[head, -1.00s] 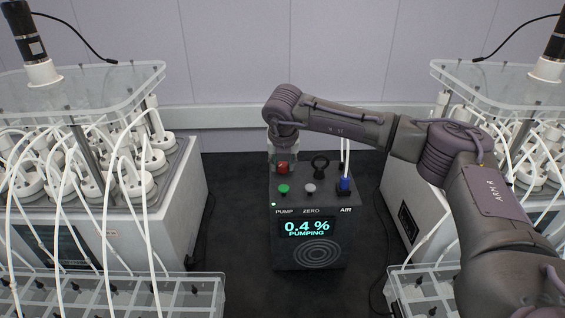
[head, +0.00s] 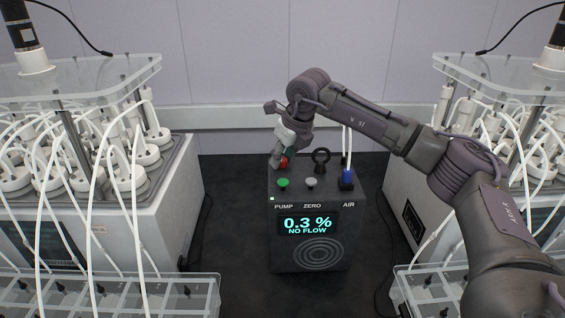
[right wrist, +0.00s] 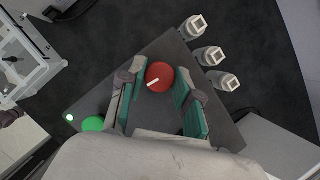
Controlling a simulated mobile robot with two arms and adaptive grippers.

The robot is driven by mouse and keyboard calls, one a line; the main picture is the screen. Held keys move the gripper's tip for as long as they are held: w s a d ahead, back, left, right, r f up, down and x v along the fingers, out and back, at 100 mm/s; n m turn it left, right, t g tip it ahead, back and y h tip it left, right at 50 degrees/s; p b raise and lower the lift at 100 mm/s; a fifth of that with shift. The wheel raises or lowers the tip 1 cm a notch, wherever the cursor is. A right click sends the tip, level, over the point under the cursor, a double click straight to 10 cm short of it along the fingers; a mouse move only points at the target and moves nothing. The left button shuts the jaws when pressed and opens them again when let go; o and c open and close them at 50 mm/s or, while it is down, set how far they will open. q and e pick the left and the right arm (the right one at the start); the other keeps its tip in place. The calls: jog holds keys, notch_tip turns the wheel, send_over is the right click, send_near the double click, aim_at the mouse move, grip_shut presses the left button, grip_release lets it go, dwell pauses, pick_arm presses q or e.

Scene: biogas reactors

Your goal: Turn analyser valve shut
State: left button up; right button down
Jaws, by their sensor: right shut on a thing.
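The analyser (head: 258,235) is a dark box on the black floor between the two reactor units. Its screen reads 0.3 % NO FLOW. The red valve knob (head: 284,161) is at the back left of its top. My right gripper (head: 279,158) reaches it from above, tilted, and is shut on it. In the right wrist view, the knob (right wrist: 160,76) sits between the green-padded fingers (right wrist: 157,92), its white pointer line running diagonally. The fingers partly hide the knob in the head view. My left gripper is not in view.
Clear trays stand at front left and right.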

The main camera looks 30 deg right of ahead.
jog(key=shift+n+y, duration=0.4)
jog(key=shift+n, duration=0.6)
jog(key=n+y, duration=0.1)
jog(key=n, duration=0.1)
jog(key=shift+w+d+r+n+g, duration=0.1)
jog(key=shift+n+g, duration=0.2)
jog(key=n+g+p, duration=0.1)
jog(key=n, duration=0.1)
jog(key=n+y+p, duration=0.1)
jog(key=n, duration=0.2)
jog(key=shift+w+n+g, duration=0.1)
jog(key=shift+n+g, duration=0.2)
jog(key=shift+g, duration=0.1)
jog(key=c, duration=0.8)
grip_release()
jog(key=shift+d, duration=0.1)
jog(key=v, duration=1.2)
jog(key=shift+d, duration=0.1)
